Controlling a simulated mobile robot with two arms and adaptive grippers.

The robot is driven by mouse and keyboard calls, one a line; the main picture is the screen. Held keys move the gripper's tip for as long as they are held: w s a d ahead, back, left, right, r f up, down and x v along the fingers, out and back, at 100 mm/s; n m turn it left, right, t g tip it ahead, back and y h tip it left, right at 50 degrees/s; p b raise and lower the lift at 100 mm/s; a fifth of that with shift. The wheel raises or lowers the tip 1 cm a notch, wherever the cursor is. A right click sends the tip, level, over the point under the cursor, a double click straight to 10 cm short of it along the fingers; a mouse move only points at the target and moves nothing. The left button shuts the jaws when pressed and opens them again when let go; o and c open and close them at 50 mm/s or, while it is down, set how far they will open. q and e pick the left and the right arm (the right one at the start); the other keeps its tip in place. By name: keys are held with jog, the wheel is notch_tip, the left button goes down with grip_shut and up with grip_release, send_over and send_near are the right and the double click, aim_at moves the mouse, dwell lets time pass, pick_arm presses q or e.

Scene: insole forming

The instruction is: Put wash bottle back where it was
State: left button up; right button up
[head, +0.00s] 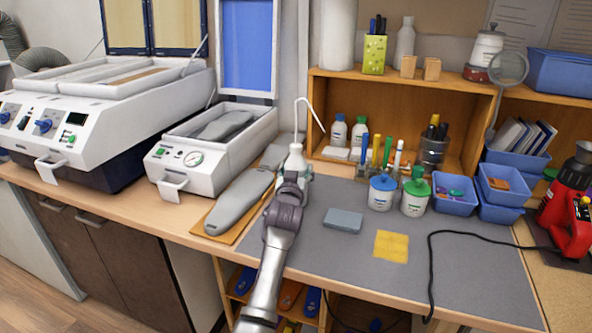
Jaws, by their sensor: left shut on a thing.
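The wash bottle (296,157) is white with a thin bent spout that rises above its cap. It stands upright, or is held upright, over the grey mat between the grey insole form and the shelf. My left gripper (293,181) is shut on the wash bottle from the front. The gripper and arm hide the bottle's lower body, so I cannot tell whether its base touches the mat. My right gripper is not in view.
A grey insole form (240,201) lies close on the left. A grey block (343,221), a yellow cloth (391,246) and blue- and green-lidded jars (382,193) (415,197) are on the right. The wooden shelf (345,87) stands behind. A black cable (470,235) crosses the mat.

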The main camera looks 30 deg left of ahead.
pick_arm(q)
jog(key=o, duration=1.6)
jog(key=v, duration=1.2)
jog(key=shift+d+b, duration=0.1)
jog(key=shift+b, duration=0.3)
